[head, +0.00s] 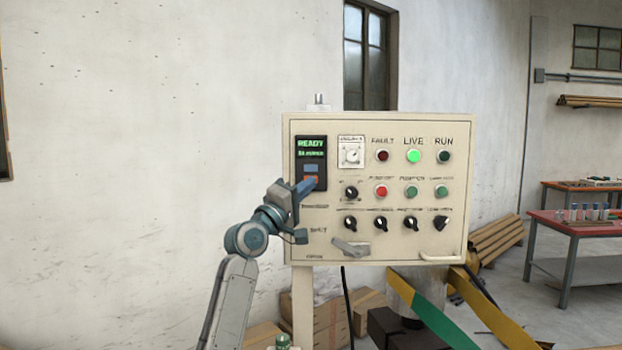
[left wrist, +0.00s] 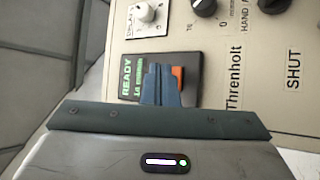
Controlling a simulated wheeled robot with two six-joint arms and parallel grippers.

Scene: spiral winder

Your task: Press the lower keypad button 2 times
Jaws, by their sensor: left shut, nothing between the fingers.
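The keypad (head: 311,150) is a dark unit at the upper left of the cream control panel. Its green display reads READY. Below the display are a blue upper button (head: 311,168) and an orange-red lower button (head: 310,181). My left gripper (head: 310,183) is shut and empty, its blue fingertips in front of the lower button and partly covering it. In the left wrist view the fingers (left wrist: 160,83) point at the keypad (left wrist: 129,78), with the orange button (left wrist: 178,76) showing beside them. I cannot tell whether the tips touch it. My right gripper is not in view.
The panel (head: 450,190) also carries a lit green LIVE lamp (head: 414,156), a red button (head: 381,190), green buttons and several black knobs. A grey lever (head: 350,249) sits low on it. Boxes (head: 330,320) stand below; a red table (head: 585,235) is at the right.

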